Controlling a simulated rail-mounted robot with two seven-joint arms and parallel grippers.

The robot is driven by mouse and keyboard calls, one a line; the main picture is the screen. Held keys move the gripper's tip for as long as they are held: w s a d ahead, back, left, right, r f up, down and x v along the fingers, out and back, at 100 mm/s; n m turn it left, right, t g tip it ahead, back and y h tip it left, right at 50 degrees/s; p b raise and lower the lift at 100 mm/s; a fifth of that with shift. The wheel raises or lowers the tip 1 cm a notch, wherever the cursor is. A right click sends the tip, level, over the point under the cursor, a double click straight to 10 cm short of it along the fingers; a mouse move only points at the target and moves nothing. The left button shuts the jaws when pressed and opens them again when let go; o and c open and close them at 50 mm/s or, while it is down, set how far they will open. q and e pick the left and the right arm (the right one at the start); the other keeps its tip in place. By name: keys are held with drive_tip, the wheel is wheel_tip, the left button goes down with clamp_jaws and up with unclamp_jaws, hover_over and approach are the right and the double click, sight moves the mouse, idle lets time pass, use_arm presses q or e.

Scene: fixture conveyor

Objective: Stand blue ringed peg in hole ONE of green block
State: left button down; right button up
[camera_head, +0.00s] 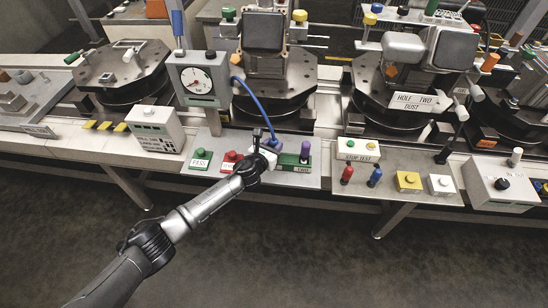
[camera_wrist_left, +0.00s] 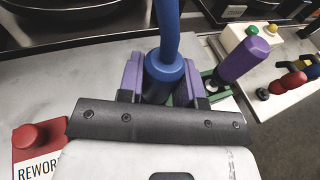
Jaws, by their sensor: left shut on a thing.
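My left gripper (camera_head: 267,152) is shut on a blue peg (camera_wrist_left: 165,76) with a wider collar, which I take for the blue ringed peg. A thick blue cord runs from its top to the gauge. In the left wrist view the peg sits between the two fingers (camera_wrist_left: 164,82); its lower end is hidden. The green block (camera_head: 287,160) lies at and just right of the gripper, partly covered. A purple peg (camera_head: 305,151) stands in its right part; it also shows in the left wrist view (camera_wrist_left: 244,60). Whether the blue peg touches the block cannot be told. My right gripper is not in view.
The dial gauge box (camera_head: 203,77) stands behind the gripper. Green PASS (camera_head: 201,155) and red REWORK (camera_head: 232,156) buttons sit to the left. Round fixtures (camera_head: 273,80) line the back.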

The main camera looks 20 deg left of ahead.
use_arm(q)
drive_tip(key=shift+f, duration=0.1)
drive_tip(key=c, duration=0.7)
unclamp_jaws()
drive_tip(key=shift+s, duration=0.1)
